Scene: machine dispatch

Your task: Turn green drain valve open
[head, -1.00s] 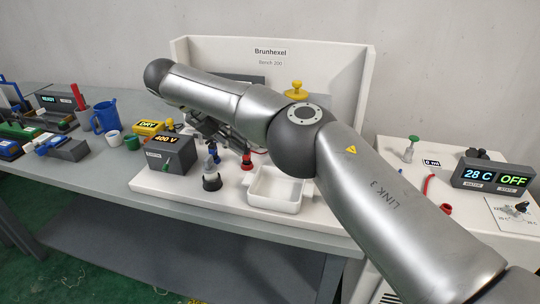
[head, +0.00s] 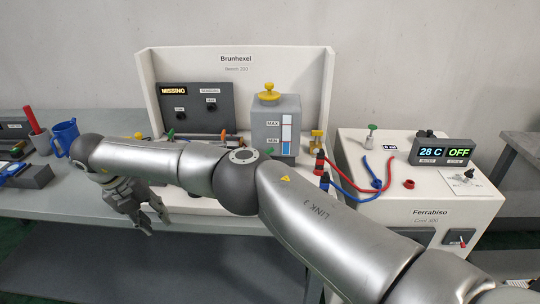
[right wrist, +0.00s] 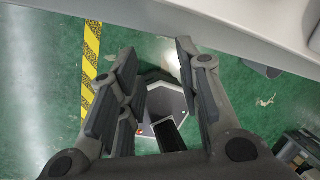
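A green-topped fitting (head: 371,131) stands upright on the white Ferrabiso unit (head: 420,208) at the right. A second small green part (head: 170,134) shows at the Brunhexel machine, partly hidden behind my right arm. I cannot tell which of them is the drain valve. My right gripper (head: 145,222) hangs at the front edge of the bench, left of and apart from both. My left gripper is not in view.
The Brunhexel machine has a yellow-knobbed grey tank (head: 276,125), a brass tap (head: 317,139) and a panel reading MISSING (head: 197,108). Red and blue hoses (head: 362,187) run to the Ferrabiso unit, whose display (head: 442,151) reads 28 C and OFF. A blue mug (head: 65,135) stands at left.

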